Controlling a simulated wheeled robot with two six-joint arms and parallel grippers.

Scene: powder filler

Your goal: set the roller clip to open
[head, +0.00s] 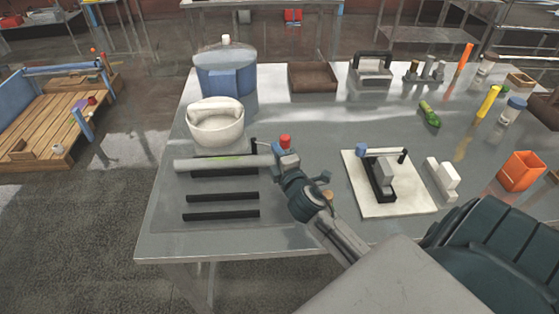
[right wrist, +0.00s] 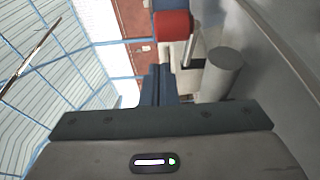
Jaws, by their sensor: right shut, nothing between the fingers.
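A long grey roller (head: 225,163) lies across the left front of the table, over black bars. I take it to be part of the roller clip; its open or shut setting is unclear. A red knob (head: 285,141) stands at its right end. My right gripper (head: 286,158) is at that end, its blue fingers shut with nothing between them. In the right wrist view, the red knob (right wrist: 172,25) is just beyond the fingertips (right wrist: 157,75), and the grey roller end (right wrist: 222,70) is to their right. I cannot tell whether they touch. My left gripper is not in view.
A white bowl (head: 215,128) and a blue pot (head: 225,75) stand behind the roller. A white board (head: 414,204) with a black lever fixture (head: 381,180) lies to the right. An orange cup (head: 520,170) is farther right.

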